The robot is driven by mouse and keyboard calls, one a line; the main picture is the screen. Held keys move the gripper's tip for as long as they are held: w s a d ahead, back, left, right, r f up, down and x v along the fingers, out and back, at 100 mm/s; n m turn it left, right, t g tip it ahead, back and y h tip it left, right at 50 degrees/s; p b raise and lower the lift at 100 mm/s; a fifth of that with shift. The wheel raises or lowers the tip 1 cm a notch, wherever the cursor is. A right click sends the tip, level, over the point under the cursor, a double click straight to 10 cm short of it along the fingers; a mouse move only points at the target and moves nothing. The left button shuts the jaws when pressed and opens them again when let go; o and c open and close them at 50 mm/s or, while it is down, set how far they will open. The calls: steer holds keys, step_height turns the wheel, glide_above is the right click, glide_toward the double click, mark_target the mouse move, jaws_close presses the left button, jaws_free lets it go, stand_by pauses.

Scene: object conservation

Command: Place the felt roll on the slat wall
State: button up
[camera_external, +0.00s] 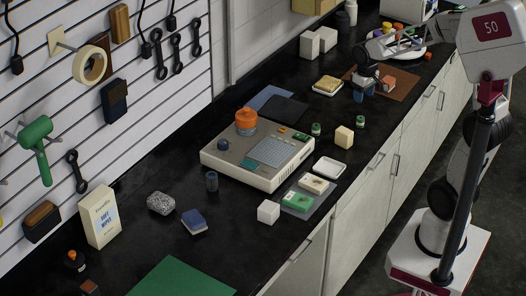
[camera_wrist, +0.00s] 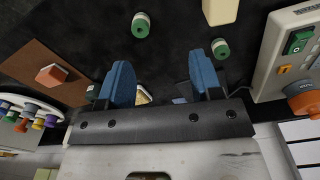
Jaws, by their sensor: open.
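The white slat wall (camera_external: 60,105) stands at the left of the outside view, with tools on hooks and a tan tape roll (camera_external: 89,64) on a peg. I cannot tell for sure which thing is the felt roll.
A beige console (camera_external: 215,160) with an orange knob stands mid-counter. Nearby are a cream block (camera_external: 344,137), a white dish (camera_external: 329,167) and a brown mat (camera_external: 400,84) with an orange block. A wipes box (camera_external: 100,216) stands by the wall.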

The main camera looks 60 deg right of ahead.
steer(key=s+a+r+n+t, duration=0.1)
steer(key=s+a+r, duration=0.2)
steer(key=s+a, duration=0.5)
steer(key=s+a+r+n+t, duration=0.1)
steer(key=s+a+r, duration=0.3)
steer(key=s+a, duration=0.4)
steer(key=shift+s, duration=0.3)
